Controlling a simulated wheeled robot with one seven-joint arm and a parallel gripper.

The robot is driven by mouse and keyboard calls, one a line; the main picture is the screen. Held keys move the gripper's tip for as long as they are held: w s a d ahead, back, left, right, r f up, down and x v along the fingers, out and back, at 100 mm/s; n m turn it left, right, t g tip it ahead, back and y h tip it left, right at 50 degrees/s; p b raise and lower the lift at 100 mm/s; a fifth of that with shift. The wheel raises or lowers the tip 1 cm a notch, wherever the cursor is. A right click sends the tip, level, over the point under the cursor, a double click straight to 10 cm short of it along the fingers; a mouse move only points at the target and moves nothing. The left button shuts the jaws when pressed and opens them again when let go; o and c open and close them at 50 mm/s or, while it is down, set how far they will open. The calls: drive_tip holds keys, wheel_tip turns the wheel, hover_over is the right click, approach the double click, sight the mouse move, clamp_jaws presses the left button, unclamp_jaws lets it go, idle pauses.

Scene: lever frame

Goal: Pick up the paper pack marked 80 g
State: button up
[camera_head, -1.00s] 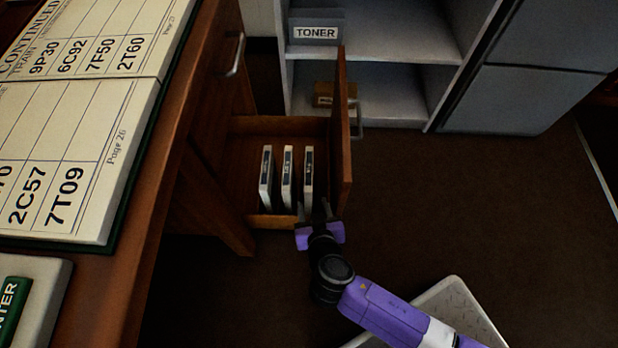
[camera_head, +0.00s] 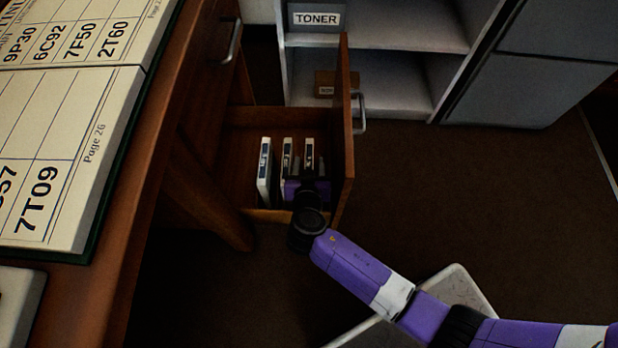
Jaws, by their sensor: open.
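Three white paper packs with dark spine labels stand upright side by side in the open wooden drawer (camera_head: 236,165): a left pack (camera_head: 265,172), a middle pack (camera_head: 287,158) and a right pack (camera_head: 309,152). The labels are too small to read, so I cannot tell which is marked 80 g. My purple and black gripper (camera_head: 309,168) is inside the drawer at the right pack, its open fingers on either side of that pack's near part. The gripper hides the lower parts of the right and middle packs.
The drawer front (camera_head: 345,130) stands close on the right of my gripper. The desk (camera_head: 110,270) with an open book (camera_head: 70,130) fills the left. A shelf (camera_head: 390,85) holds a TONER box (camera_head: 318,18) and a small brown box (camera_head: 325,84). The floor at right is clear.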

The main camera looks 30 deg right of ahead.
drive_tip(key=shift+w+d+f, duration=0.25)
drive_tip(key=shift+w, duration=0.15)
clamp_jaws()
drive_tip(key=shift+r, duration=0.1)
idle(1.1)
